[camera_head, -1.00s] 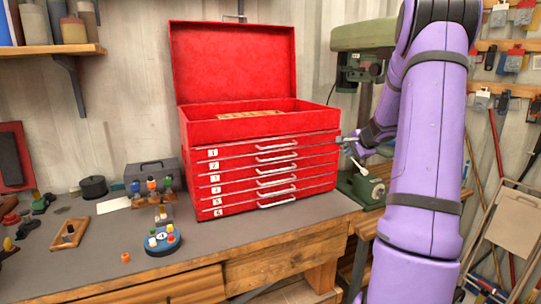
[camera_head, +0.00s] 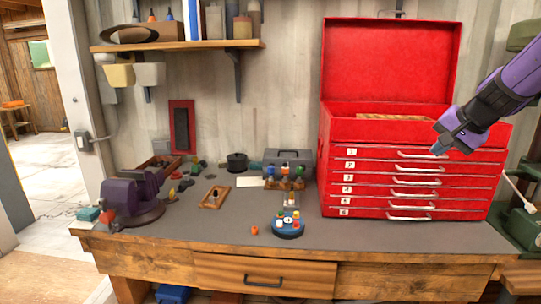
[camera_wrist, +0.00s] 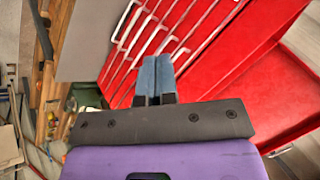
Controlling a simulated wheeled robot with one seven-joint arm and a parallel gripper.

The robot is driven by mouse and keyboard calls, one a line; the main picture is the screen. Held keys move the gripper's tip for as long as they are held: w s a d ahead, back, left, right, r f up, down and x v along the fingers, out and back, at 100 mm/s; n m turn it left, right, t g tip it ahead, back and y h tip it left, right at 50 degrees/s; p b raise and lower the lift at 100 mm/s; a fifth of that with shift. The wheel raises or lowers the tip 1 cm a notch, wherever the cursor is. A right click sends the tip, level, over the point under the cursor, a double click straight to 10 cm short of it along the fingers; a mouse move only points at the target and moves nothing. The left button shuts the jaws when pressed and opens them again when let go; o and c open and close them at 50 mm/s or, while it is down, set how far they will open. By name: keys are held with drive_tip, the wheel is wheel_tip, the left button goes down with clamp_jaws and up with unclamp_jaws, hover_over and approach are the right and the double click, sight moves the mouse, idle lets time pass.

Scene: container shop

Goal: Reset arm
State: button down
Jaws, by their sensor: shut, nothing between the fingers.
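My gripper (camera_head: 439,149) is at the right of the head view, in front of the upper right part of the red tool chest (camera_head: 385,130). Its fingers are shut with nothing between them. In the wrist view the closed blue-grey fingertips of my gripper (camera_wrist: 154,72) point toward the chest's drawer fronts and handles. The chest (camera_wrist: 258,85) stands with its lid up and its numbered drawers shut. I cannot tell how far the fingertips are from the drawer fronts.
The workbench (camera_head: 350,235) holds a blue round tray (camera_head: 288,229), a purple vise (camera_head: 130,198), a grey toolbox (camera_head: 288,157) and small parts. A shelf (camera_head: 180,46) hangs above. A green machine (camera_head: 522,225) stands at right. The bench front before the chest is clear.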

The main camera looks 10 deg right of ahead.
drive_tip(key=s+a+r+n+g, duration=0.15)
drive_tip(key=s+a+n, duration=0.35)
drive_tip(key=s+a, duration=0.65)
drive_tip(key=s+a+f+n+h, duration=0.1)
drive_tip(key=s+a+n, duration=0.4)
drive_tip(key=s, duration=0.6)
drive_tip(key=shift+s+a+f, duration=0.15)
drive_tip(key=shift+s+a, duration=0.15)
drive_tip(key=shift+a, duration=0.25)
drive_tip(key=shift+g, duration=0.25)
